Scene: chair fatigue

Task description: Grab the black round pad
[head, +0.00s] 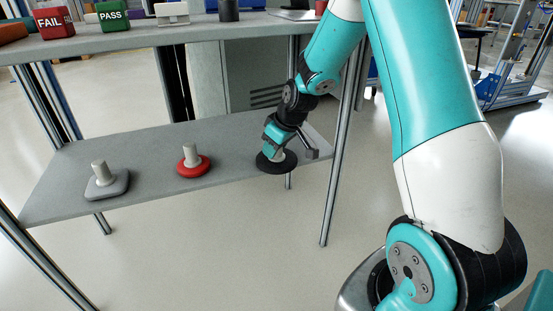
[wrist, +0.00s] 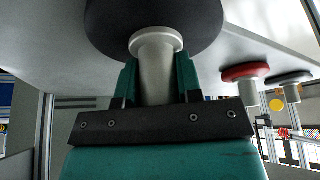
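The black round pad (head: 264,165) with its pale grey upright stem is at the right end of the lower shelf, at its front edge. In the head view I cannot tell whether it rests on the shelf or is just above it. My gripper (head: 277,150) is at the stem from above. In the wrist view the two teal fingers (wrist: 158,82) lie against both sides of the stem (wrist: 157,65), with the black pad (wrist: 150,14) beyond. The gripper looks shut on the stem. Part of the stem is hidden by the gripper in the head view.
On the lower shelf (head: 140,150) stand a red round pad (head: 194,168) and a grey square pad (head: 107,188), both with stems. The upper shelf (head: 200,32) holds a FAIL box (head: 54,22), a PASS box (head: 113,15) and other items. A metal post (head: 338,180) stands right of the gripper.

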